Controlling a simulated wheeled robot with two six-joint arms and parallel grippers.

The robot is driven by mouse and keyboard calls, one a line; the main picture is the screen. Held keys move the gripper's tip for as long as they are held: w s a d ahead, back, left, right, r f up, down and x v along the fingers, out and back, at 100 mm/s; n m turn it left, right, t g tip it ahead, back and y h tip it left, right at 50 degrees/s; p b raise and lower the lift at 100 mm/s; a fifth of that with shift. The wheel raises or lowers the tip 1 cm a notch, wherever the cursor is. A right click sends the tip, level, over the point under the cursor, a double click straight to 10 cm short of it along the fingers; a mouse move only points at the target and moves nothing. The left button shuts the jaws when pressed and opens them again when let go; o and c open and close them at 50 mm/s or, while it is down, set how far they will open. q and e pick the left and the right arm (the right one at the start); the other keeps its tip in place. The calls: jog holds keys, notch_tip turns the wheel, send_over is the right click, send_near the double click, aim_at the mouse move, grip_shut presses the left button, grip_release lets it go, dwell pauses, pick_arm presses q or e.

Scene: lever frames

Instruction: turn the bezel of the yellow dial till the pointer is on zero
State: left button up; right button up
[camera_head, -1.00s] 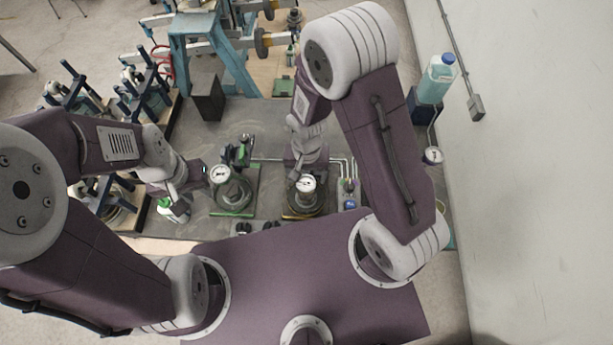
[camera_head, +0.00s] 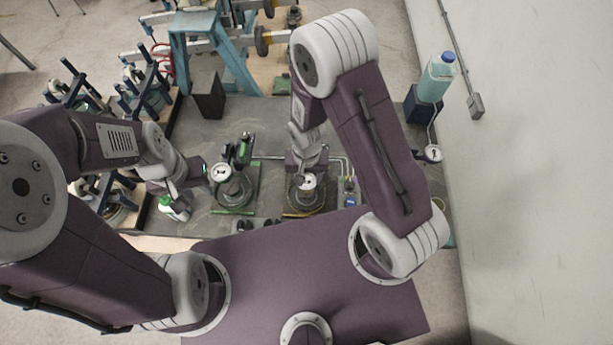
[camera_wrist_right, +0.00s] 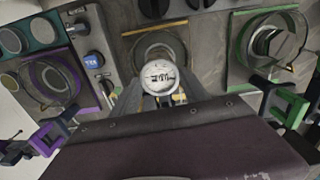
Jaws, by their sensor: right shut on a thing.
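The yellow dial (camera_head: 309,181) has a round white face and stands over a dark ring on a yellow-edged plate (camera_head: 303,215). In the right wrist view the dial (camera_wrist_right: 160,77) sits between the grey fingers of my right gripper (camera_wrist_right: 160,92). My right gripper (camera_head: 306,172) is shut on its bezel. Dark marks show on the face, but the pointer's reading is too small to tell. My left gripper (camera_head: 180,190) hangs at the left, near a white and green bottle (camera_head: 176,209), apart from the dial; its fingers are unclear.
A second white-faced dial (camera_head: 221,173) stands on a green-edged plate to the left. In the right wrist view a purple-framed station (camera_wrist_right: 50,80) lies left of the yellow one. A blue-liquid bottle (camera_head: 438,73) stands at the right back. The pale wall bounds the right side.

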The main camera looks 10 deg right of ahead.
aim_at(307, 181)
jog(key=o, duration=1.4)
notch_tip(307, 181, up, 9)
jog(key=shift+r+b, duration=0.1)
jog(key=shift+b, duration=0.75)
jog(key=shift+s, duration=0.1)
